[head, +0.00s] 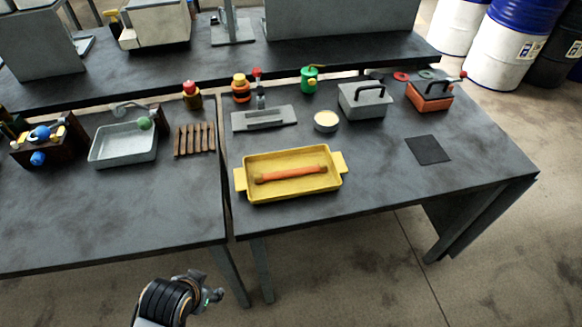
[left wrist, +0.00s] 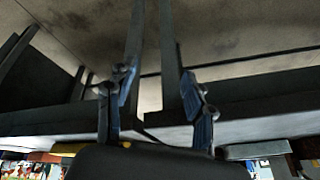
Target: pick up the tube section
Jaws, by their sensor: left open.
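The tube section (head: 290,175) is an orange tube with darker ends. It lies lengthwise in a yellow tray (head: 338,182) with two side handles, near the front of the right table. My left gripper (head: 212,296) is in front of the tables, low in the head view and well apart from the tray. In the left wrist view its two blue fingers (left wrist: 158,88) are spread with nothing between them. The tube section cannot be made out in that view. My right gripper is not in view.
The right table (head: 400,192) also bears a grey lidded box (head: 364,104), a red box (head: 430,98), a round tin (head: 326,122) and a dark square pad (head: 428,150). A grey basin (head: 124,158) and a slatted rack (head: 195,139) stand on the left table. The right table's front right is clear.

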